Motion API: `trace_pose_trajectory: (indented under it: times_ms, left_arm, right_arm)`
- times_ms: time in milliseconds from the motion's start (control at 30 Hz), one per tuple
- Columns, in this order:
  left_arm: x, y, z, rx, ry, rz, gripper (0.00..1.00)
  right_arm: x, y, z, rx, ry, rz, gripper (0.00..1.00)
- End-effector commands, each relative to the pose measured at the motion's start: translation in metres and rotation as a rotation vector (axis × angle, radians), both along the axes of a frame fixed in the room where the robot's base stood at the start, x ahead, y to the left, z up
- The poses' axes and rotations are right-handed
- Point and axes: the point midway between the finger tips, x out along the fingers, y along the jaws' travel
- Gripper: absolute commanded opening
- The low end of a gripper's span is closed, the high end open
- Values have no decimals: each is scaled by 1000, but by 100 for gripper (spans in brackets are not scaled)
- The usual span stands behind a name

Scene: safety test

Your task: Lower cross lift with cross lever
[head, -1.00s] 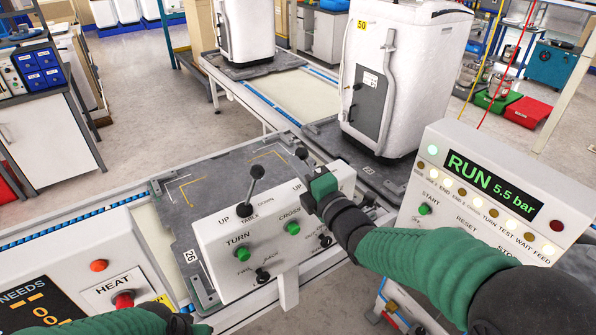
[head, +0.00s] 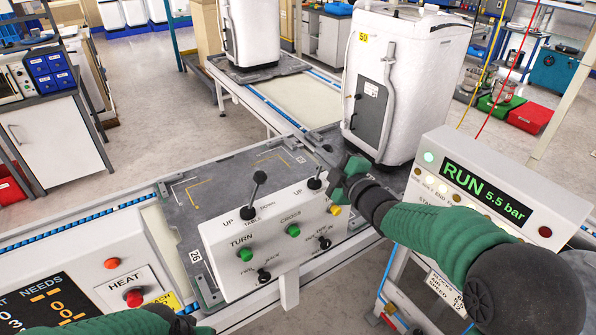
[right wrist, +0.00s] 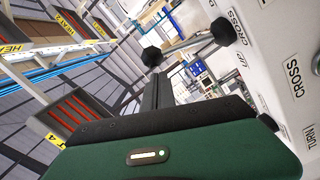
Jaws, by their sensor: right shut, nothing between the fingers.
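A white control box (head: 285,245) carries two black levers. The TABLE lever (head: 260,178) leans up on the left. The CROSS lever (head: 314,184) shows its base at the right, and its upper part is partly hidden by my right gripper (head: 338,177). That gripper is shut and empty, right beside the CROSS lever; contact cannot be told. In the right wrist view, two dark knobs (right wrist: 151,57) and (right wrist: 222,32) show beyond the gripper (right wrist: 157,92), near the CROSS and UP labels. My left gripper (head: 180,322) shows only as a dark piece at the bottom edge; its jaws are unclear.
Behind the box lies a dark plate (head: 205,210) on the conveyor. A white machine (head: 415,75) marked 50 stands behind my right arm. The display panel (head: 490,195) reads RUN 5.5 bar at right. The HEAT box (head: 80,270) stands at lower left.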

Motion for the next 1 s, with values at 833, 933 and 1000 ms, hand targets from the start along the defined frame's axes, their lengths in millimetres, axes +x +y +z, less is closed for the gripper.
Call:
trace_pose_trajectory:
  times_ms: [833,933,1000]
  left_arm:
    - [0,0,2,0,0,0,0]
    - [0,0,2,0,0,0,0]
    - [0,0,2,0,0,0,0]
  right_arm:
    - [12,-21,-3,55,34,-5,0]
    - [12,-21,-4,55,34,-5,0]
    - [12,-21,-3,55,34,-5,0]
